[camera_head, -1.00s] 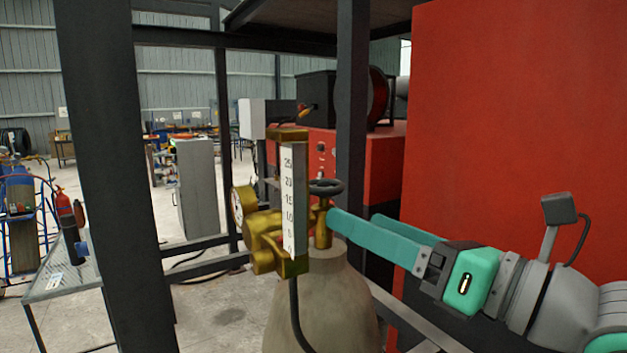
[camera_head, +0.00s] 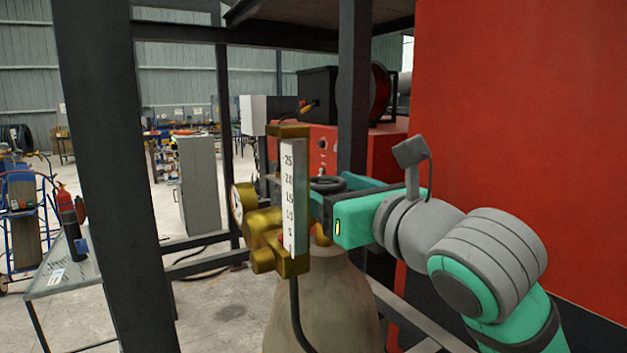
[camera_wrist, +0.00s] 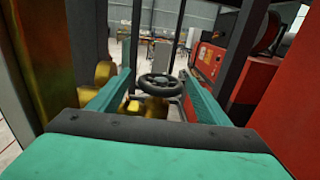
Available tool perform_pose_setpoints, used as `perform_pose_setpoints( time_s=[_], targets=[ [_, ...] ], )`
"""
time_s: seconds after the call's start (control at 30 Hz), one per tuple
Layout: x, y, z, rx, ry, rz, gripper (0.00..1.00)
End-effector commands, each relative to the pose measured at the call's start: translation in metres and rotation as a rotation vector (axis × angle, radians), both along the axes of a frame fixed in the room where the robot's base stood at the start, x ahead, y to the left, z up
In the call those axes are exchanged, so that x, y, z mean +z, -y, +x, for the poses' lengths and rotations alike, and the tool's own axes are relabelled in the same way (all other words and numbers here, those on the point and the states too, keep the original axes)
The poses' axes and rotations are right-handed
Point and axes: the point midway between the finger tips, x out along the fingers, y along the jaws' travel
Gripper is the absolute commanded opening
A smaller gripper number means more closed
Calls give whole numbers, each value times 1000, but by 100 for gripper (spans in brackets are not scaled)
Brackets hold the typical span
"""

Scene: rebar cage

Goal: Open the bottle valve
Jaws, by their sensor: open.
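The bottle valve's dark round handwheel (camera_head: 327,184) sits on top of the grey gas bottle (camera_head: 330,300), behind a brass regulator (camera_head: 270,235) with a white numbered scale. In the wrist view the handwheel (camera_wrist: 160,86) shows whole, with spokes, on brass fittings. My gripper (camera_wrist: 158,84) is open, with one teal finger on each side of the handwheel. Gaps show between the wheel and both fingers, so I see no clear contact. In the head view my gripper's fingers are mostly hidden behind the regulator and the gripper body.
A black steel post (camera_head: 110,170) stands at the left and another post (camera_head: 352,90) behind the bottle. A large red panel (camera_head: 520,120) fills the right. A black hose (camera_head: 297,315) hangs from the regulator. A metal table (camera_head: 65,265) stands at far left.

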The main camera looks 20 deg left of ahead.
Motion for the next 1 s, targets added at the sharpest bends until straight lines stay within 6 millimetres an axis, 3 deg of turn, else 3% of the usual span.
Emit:
perform_pose_setpoints(
  time_s=[0.3, 0.67, 0.87, 1.0],
  targets=[
    [0, -30, 24, 4, -1, 1, 71],
    [0, -35, 28, 4, 0, 1, 71],
    [0, -34, 28, 4, 0, 1, 29],
    [0, -33, 27, 6, -1, 1, 30]
  ],
)
